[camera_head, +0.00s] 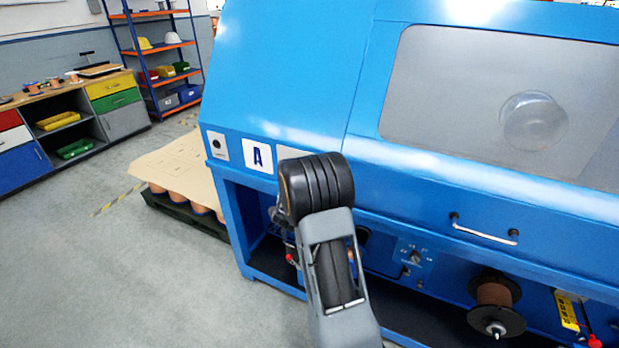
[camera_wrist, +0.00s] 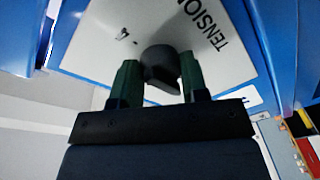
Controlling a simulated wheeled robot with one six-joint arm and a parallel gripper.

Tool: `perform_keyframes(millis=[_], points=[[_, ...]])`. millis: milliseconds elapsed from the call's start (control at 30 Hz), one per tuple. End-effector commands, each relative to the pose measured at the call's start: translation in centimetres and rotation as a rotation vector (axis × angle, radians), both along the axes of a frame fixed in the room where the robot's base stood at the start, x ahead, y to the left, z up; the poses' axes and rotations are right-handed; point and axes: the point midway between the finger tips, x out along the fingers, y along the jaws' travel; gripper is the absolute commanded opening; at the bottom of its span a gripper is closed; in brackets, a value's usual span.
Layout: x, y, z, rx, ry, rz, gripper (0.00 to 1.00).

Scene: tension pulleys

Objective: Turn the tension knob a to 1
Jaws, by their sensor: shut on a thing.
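The tension knob (camera_wrist: 161,66) is a dark round knob on a white plate (camera_wrist: 210,52) marked "TENSION" in the wrist view. My gripper (camera_wrist: 160,82) has its two green fingers on either side of the knob and is shut on it. Small marks show on the plate to the left of the knob, too small to read. In the head view, my arm hides the knob and the gripper's fingers.
A brown spool (camera_head: 494,293) and a door handle (camera_head: 484,230) are on the machine at right. A small dial panel (camera_head: 415,256) sits right of my arm. A covered pallet (camera_head: 180,166) stands to the left. The grey floor at lower left is clear.

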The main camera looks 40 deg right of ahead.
Motion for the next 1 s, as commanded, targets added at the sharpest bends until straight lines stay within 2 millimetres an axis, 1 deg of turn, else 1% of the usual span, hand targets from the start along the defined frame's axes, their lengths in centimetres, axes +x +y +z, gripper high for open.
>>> perform_keyframes(millis=[567,600,833,1000], points=[[0.05,0.01,0.05,-0.013,0.021,0.001,0.17],[0.05,0.01,0.05,-0.013,0.021,0.001,0.45],[0.02,0.0,0.04,-0.012,0.021,0.0,0.66],[0.01,0.0,0.02,-0.011,0.02,-0.001,0.66]])
